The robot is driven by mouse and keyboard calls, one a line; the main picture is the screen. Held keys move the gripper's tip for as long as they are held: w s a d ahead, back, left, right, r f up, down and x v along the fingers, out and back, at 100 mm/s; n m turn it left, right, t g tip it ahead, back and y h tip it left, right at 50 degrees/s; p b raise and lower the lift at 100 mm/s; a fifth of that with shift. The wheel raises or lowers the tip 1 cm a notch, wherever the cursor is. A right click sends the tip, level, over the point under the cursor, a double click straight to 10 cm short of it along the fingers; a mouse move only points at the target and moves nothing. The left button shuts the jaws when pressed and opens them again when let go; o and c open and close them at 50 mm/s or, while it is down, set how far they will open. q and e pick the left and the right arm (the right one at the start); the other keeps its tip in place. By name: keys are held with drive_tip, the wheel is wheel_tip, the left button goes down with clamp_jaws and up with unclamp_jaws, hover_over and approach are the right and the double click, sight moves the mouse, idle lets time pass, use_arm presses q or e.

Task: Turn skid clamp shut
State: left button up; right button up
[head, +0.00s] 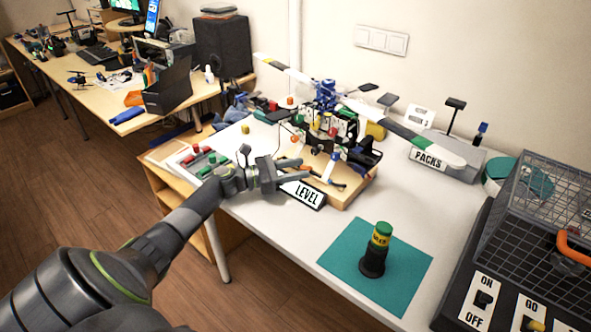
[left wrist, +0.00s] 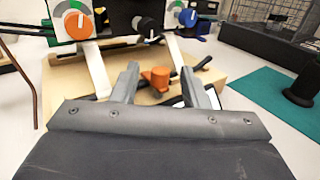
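The skid clamp's orange handle (left wrist: 158,78) shows in the left wrist view, on the wooden stand (left wrist: 215,62) beside black skid tubes. My left gripper (left wrist: 160,85) is open, with one finger on each side of the orange handle. I cannot tell whether the fingers touch it. In the head view my left gripper (head: 288,172) is at the near left edge of the wooden stand (head: 352,190), just behind the LEVEL sign (head: 307,195). The model helicopter (head: 328,112) stands on that stand. My right gripper is not in view.
A teal mat (head: 340,262) with a dark, green-topped cylinder (head: 375,252) lies to the right. A tray with red and green parts (head: 200,160) is left of my gripper. A wire cage (head: 545,210) stands at far right. Orange and blue dials (left wrist: 77,25) are above the stand.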

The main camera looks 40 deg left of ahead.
use_arm(q)
drive_tip(key=b+v, duration=0.1)
drive_tip(key=v, duration=1.5)
drive_tip(key=shift+s+a, duration=0.5)
drive_tip(key=shift+s, duration=0.05)
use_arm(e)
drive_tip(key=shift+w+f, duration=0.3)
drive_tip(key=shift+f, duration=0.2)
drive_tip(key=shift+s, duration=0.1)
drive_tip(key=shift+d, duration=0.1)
